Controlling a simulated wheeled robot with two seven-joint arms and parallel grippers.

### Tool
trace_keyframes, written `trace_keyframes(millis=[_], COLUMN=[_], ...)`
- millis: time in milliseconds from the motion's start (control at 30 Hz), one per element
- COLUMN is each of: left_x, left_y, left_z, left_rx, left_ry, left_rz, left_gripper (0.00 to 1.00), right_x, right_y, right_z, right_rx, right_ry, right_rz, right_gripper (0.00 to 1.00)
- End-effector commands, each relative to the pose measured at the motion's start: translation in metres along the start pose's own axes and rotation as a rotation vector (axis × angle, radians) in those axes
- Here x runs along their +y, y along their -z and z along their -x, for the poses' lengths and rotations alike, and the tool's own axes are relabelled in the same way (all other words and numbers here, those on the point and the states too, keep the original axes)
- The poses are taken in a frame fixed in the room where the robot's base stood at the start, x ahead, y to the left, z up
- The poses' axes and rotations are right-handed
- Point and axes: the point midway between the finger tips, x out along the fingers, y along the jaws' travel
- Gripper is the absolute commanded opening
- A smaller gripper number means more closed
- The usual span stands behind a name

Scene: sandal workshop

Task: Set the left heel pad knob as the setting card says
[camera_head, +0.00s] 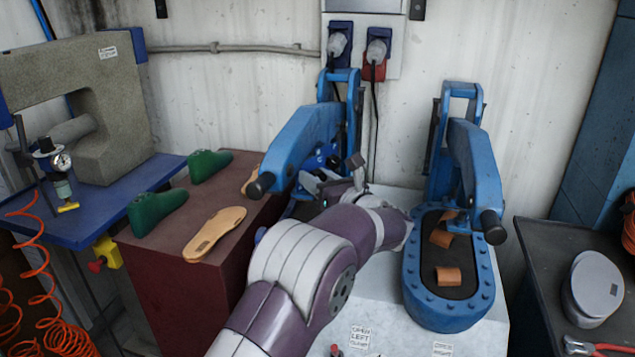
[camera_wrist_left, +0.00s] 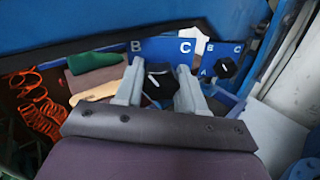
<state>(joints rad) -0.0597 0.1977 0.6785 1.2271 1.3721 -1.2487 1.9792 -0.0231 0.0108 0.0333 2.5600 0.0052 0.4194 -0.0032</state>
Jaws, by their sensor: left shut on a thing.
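My left gripper (camera_head: 332,174) reaches into the left blue press (camera_head: 308,128). In the left wrist view its two grey fingers (camera_wrist_left: 158,76) are shut on a dark knob (camera_wrist_left: 158,88) with a white mark. The knob sits on a blue plate (camera_wrist_left: 163,46) lettered B at left and C at right. The fingers hide part of the plate, and I cannot tell which letter the mark points to. A second black knob (camera_wrist_left: 226,67), with letters A, B and C around it, stands to the right, apart from the fingers. I cannot make out a setting card. My right gripper is not in view.
The right blue press (camera_head: 452,308) stands on the pale bench with brown leather pieces (camera_head: 448,275). A dark red cabinet (camera_head: 185,292) carries green lasts (camera_head: 157,211) and a tan insole (camera_head: 214,233). A dark table (camera_head: 545,255) is at right. Orange coiled hose (camera_head: 42,300) hangs at left.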

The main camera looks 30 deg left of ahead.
Motion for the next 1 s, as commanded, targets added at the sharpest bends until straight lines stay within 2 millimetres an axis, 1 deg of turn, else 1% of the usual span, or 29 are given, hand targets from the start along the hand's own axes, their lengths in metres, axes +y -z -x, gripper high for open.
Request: trace_keyframes(millis=[33, 100, 400, 667, 1000], left_x=[0.0, 0.0, 0.0, 0.001, 0.002], left_y=[0.004, 0.004, 0.003, 0.001, 0.0], left_z=[0.0, 0.0, 0.0, 0.0, 0.0], left_rx=[0.002, 0.003, 0.003, 0.004, 0.005], left_ry=[0.0, 0.0, 0.0, 0.001, 0.001], left_rz=[-0.034, -0.097, -0.384, -0.632, -0.956], left_gripper=[0.09, 0.09, 0.09, 0.09, 0.09], right_x=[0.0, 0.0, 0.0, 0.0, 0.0], right_y=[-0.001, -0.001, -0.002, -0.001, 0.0], right_z=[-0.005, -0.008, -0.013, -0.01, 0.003], right_rx=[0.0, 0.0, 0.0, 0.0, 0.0], right_ry=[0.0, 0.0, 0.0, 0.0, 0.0], right_rz=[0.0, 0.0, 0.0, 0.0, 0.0], right_gripper=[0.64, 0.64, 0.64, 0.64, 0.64])
